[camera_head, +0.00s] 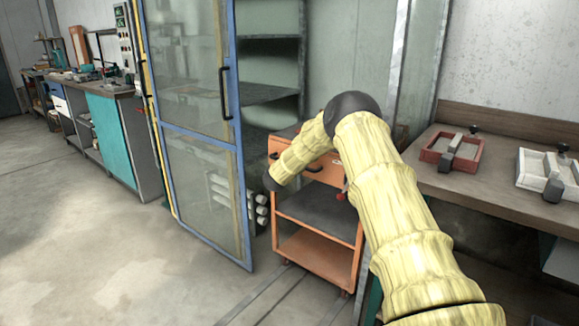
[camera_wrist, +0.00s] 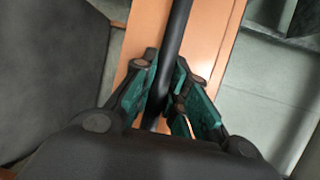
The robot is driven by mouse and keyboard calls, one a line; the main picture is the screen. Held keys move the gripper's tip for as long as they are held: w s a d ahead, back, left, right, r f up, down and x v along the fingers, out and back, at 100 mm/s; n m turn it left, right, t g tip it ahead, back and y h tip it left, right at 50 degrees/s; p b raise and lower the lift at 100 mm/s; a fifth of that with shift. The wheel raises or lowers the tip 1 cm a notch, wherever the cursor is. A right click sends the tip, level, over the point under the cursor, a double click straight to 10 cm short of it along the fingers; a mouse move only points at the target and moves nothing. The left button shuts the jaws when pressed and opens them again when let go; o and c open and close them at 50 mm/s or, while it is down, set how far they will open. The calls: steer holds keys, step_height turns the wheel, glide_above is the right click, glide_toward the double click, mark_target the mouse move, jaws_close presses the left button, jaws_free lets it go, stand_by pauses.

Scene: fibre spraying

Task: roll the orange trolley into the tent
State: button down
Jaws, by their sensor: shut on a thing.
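The orange trolley (camera_head: 330,262) stands upright at the opening of the tent, a glazed booth with a blue-framed door (camera_head: 205,140). It has a drawer on top and open shelves below. My arm crosses in front of its upper right part. In the wrist view, my gripper (camera_wrist: 166,88) is shut around a black bar handle (camera_wrist: 175,45), with the trolley's orange surface (camera_wrist: 208,45) behind it. In the head view my gripper is not clearly visible near the trolley's top left. Whether the trolley's wheels are inside the booth cannot be told.
The blue-framed door stands swung out left of the trolley. Grey shelves (camera_head: 270,93) and white rolls (camera_head: 262,210) are behind it. A bench at right (camera_head: 480,188) holds a red tray (camera_head: 437,150) and a white tray (camera_head: 535,172). Open floor (camera_head: 90,240) lies at left.

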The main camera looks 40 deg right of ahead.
steer(key=shift+f, duration=0.1)
steer(key=c, duration=1.4)
jaws_free()
steer(key=v, duration=1.2)
